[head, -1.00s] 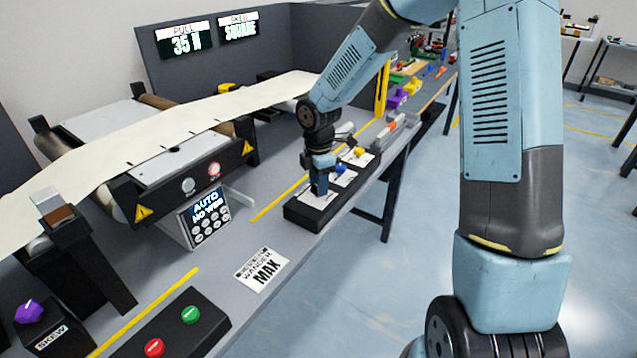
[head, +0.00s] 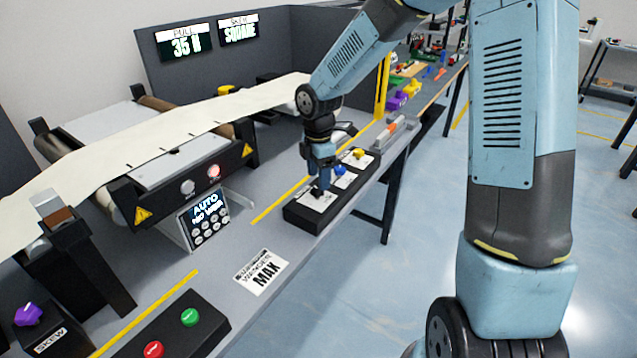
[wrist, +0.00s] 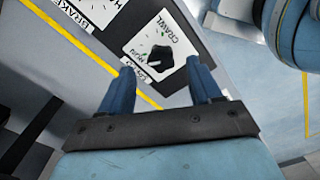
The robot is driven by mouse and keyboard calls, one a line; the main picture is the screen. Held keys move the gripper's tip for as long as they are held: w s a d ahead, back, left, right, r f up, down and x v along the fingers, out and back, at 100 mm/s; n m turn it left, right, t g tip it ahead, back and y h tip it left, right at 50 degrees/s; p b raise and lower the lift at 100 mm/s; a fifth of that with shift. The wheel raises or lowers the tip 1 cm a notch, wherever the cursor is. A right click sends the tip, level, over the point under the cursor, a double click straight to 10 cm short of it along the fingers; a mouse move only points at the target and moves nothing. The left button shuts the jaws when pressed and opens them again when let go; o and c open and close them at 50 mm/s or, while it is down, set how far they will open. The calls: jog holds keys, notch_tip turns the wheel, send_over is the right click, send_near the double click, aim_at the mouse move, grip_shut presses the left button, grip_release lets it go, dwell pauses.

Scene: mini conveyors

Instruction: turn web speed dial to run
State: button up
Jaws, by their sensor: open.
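A black dial (wrist: 165,58) sits on a white card marked "CRAWL" in the wrist view; the small print beside it is hard to read. In the head view this dial (head: 316,193) is on the near end of a dark control box (head: 297,219). My gripper (wrist: 160,78) is open and empty, its two blue fingers pointing at the dial's card, with the dial ahead of the gap between them. In the head view my gripper (head: 321,178) is just above the dial and partly hides it. I cannot tell whether a finger touches it.
A blue knob (head: 340,170) and a yellow knob (head: 358,153) stand farther along the same box. A keypad panel (head: 207,217) is to the left. Red (head: 153,349) and green (head: 190,317) buttons are nearer. The box lies by the table's right edge.

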notch_tip(320, 180, up, 10)
dwell(0.4)
jog(key=shift+r, duration=0.1)
jog(key=s+d+r+m+t+h, duration=0.1)
jog(key=s+d+r+m+t, duration=0.2)
jog(key=s+d+r+m, duration=0.9)
jog(key=s+d+r+m+t, duration=0.1)
jog(key=s+d+m, duration=0.2)
jog(key=s+m, duration=0.2)
jog(key=s+d+m+t+y, duration=0.1)
jog(key=s+d+m, duration=0.2)
jog(key=s, duration=0.6)
jog(key=shift+d+r+m+t, duration=0.3)
jog(key=shift+d+r+m, duration=0.05)
jog(key=shift+m, duration=0.85)
